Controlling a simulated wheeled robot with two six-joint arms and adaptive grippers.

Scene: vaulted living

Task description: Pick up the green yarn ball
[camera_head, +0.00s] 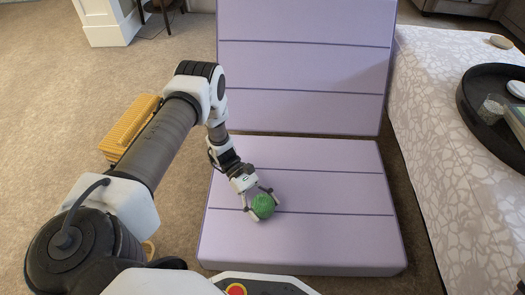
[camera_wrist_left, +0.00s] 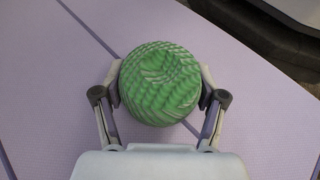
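The green yarn ball (camera_head: 263,206) is round with a ridged, twisted texture. It is at the middle of the lower lilac panel (camera_head: 330,235) in the head view. In the left wrist view the ball (camera_wrist_left: 160,83) sits centred between the two fingers of my left gripper (camera_wrist_left: 160,85). The finger pads press against its left and right sides, with no clear gap. In the head view my left gripper (camera_head: 258,204) reaches down to the ball from the upper left. I cannot tell whether the ball touches the panel. My right gripper is not in view.
A second lilac panel (camera_head: 305,60) rises behind the lower one. A yellow ribbed object (camera_head: 130,125) lies on the carpet at left. A patterned white surface (camera_head: 450,130) stands at right with a dark round tray (camera_head: 480,120). The lower panel is otherwise bare.

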